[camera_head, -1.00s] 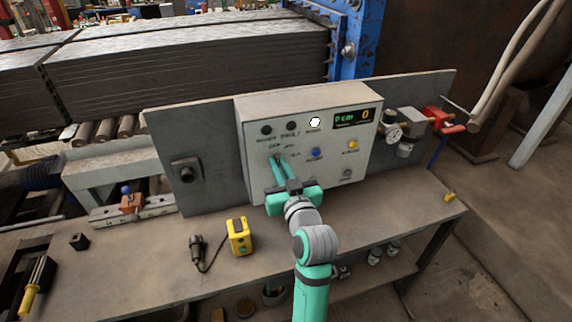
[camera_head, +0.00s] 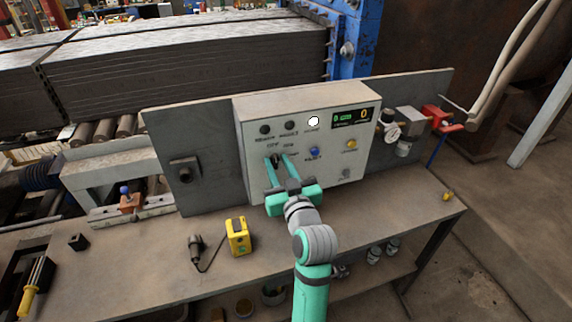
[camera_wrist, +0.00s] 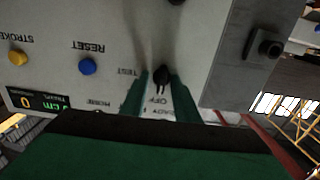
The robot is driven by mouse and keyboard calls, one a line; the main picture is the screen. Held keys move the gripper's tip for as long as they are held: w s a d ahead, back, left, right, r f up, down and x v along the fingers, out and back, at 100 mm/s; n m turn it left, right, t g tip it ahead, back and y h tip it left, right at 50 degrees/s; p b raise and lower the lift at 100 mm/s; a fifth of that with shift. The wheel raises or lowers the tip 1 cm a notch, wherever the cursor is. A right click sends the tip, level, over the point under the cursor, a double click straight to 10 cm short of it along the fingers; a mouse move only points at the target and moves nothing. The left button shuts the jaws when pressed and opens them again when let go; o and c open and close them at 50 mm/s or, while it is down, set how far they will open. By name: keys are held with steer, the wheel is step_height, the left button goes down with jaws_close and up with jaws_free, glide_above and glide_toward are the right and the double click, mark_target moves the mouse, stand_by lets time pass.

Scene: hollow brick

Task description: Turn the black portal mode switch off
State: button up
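The black mode switch (camera_wrist: 162,75) is a small knob on the pale control panel (camera_head: 350,175). In the wrist view, upside down, it sits close to the OFF and TEST lettering. Its narrow end appears to point towards OFF, but the exact setting is hard to tell. My gripper (camera_head: 276,158) has its two green fingers apart at the panel's left part. In the wrist view the fingers (camera_wrist: 162,84) stand on either side of the knob, with gaps visible. In the head view the fingertips partly hide the switch.
A blue RESET button (camera_head: 315,152) and a yellow button (camera_head: 351,144) lie right of my fingers. A lit white lamp (camera_head: 314,121) and a green display (camera_head: 355,117) are above. A yellow box (camera_head: 238,236) stands on the bench (camera_head: 140,270).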

steer(key=v, duration=1.1)
steer(key=shift+w, duration=0.1)
steer(key=s+f+m+h, duration=0.3)
steer(key=s+f, duration=0.4)
steer(key=f, duration=0.3)
steer(key=s+f+m+h, duration=0.2)
steer(key=s+f, duration=0.5)
steer(key=f, duration=0.3)
steer(key=s+f+g, duration=0.1)
steer(key=s+f, duration=0.1)
steer(key=s, duration=1)
steer(key=s+a+f+n, duration=0.1)
steer(key=s+f, duration=0.1)
steer(key=s, duration=1)
steer(key=shift+s+a+g+h, duration=0.2)
steer(key=shift+g+h, duration=0.1)
steer(key=shift+g, duration=0.1)
